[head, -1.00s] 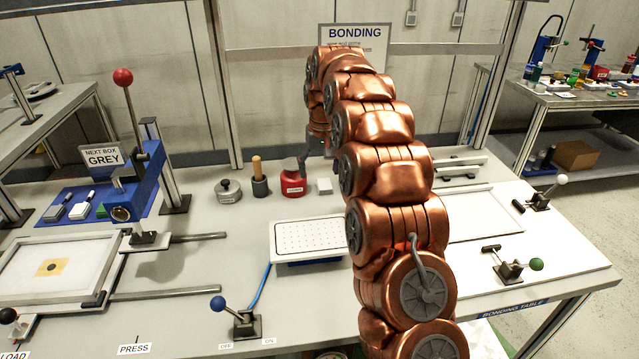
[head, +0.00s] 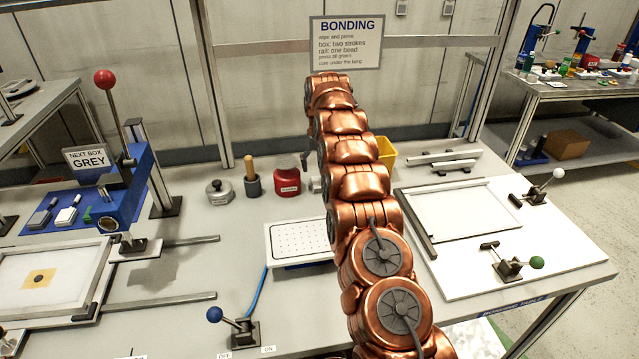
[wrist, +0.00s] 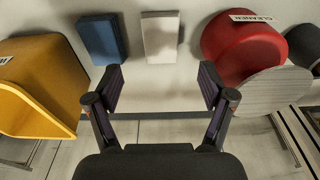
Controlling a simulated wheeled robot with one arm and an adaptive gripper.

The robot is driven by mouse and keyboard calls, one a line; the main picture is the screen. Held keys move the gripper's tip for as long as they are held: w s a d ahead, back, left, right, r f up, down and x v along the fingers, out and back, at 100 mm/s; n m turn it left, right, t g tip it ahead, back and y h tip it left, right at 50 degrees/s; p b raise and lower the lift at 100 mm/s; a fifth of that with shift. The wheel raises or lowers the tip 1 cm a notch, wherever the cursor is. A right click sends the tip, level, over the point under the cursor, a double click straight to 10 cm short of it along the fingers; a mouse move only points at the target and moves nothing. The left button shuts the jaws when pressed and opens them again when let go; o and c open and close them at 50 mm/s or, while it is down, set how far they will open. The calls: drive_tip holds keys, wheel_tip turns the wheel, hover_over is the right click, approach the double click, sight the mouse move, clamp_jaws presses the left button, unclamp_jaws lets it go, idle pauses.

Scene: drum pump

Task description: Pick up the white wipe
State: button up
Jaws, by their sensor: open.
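The white wipe (wrist: 160,37) is a pale block at the top middle of the wrist view, apart from its neighbours. In the head view only a pale bit of it (head: 316,184) shows beside my arm, right of the red can. My gripper (wrist: 162,80) is open and empty in the wrist view. Its two fingers point toward the wipe, one to each side of its line, with a gap between fingertips and wipe.
A blue block (wrist: 101,38) stands close left of the wipe in the wrist view, with a yellow bin (wrist: 38,85) beyond. The red cleaner can (wrist: 235,45) is close right. A perforated white plate (head: 295,238) lies on the bench nearer the head camera.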

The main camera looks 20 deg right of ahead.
sight(319, 182)
drive_tip(key=shift+w+f+p, duration=0.1)
drive_tip(key=shift+f+p, duration=1.25)
drive_tip(key=shift+f, duration=1.7)
drive_tip(key=shift+c, duration=0.2)
drive_tip(key=c, duration=1)
